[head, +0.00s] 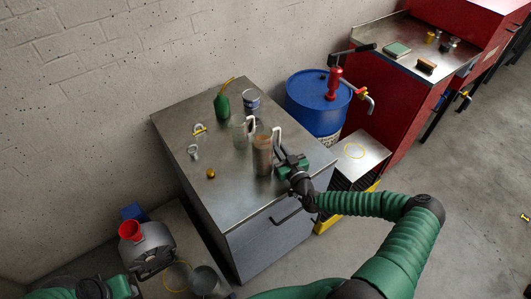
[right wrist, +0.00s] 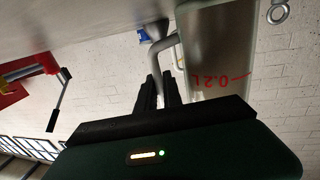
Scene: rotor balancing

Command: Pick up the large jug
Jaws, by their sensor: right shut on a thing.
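The large jug (head: 262,157) is a tall clear vessel with a brownish look and a pale handle, upright on the metal-topped cabinet (head: 225,205). A smaller clear jug (head: 239,131) with a handle stands just behind it. My right gripper (head: 281,158) comes in from the right and is shut on the large jug's handle. In the right wrist view, my right gripper's dark fingers (right wrist: 160,88) meet the grey handle (right wrist: 160,46), beside the jug wall (right wrist: 215,60) with a red 0.2L mark. My left gripper (head: 120,287) is at the lower left; its fingers are not clear.
A green bottle (head: 222,106), a tin (head: 251,99) and small metal parts (head: 194,151) stand on the cabinet. A blue drum (head: 318,98) with a red pump stands behind right. A grey machine with a red funnel (head: 131,231) is at the lower left.

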